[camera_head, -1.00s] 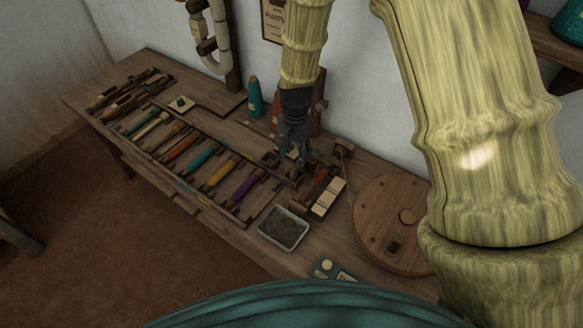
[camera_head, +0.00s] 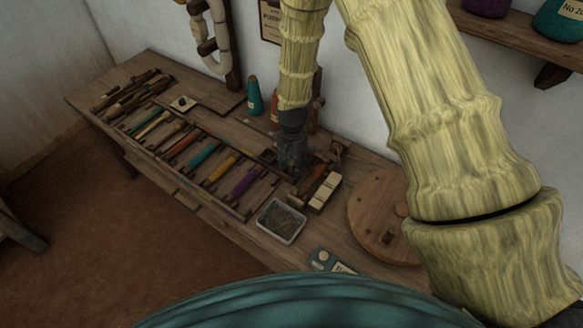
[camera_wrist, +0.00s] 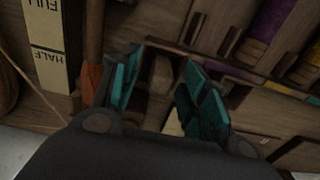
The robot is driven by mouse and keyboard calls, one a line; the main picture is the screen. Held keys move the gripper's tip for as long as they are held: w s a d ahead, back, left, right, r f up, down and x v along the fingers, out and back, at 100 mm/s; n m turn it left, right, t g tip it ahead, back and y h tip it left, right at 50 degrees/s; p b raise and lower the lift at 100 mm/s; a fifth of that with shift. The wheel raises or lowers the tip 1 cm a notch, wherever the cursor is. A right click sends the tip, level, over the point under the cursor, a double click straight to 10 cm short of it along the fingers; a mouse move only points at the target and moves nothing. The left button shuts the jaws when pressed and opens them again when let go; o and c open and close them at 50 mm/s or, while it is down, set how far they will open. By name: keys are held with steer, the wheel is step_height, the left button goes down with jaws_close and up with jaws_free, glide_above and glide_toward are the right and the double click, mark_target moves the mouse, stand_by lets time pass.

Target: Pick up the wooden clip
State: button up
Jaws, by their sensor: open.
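My gripper (camera_head: 291,162) is low over the workbench in the head view, between the rack of coloured bobbins and the cream block. In the wrist view its two teal-padded fingers (camera_wrist: 162,84) are apart. A small brown wooden piece, which looks like the wooden clip (camera_wrist: 160,74), shows between the fingers. I cannot tell whether either finger touches it. In the head view the gripper hides that spot.
A bobbin rack (camera_head: 208,187) lies left of my gripper. A cream block marked FULL and HALF (camera_wrist: 47,45) and a metal tray (camera_head: 281,222) are close by. A round wooden disc (camera_head: 370,215) lies to the right.

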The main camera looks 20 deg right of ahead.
steer(key=c, duration=0.9)
steer(key=shift+o, duration=0.2)
steer(key=shift+r, duration=0.1)
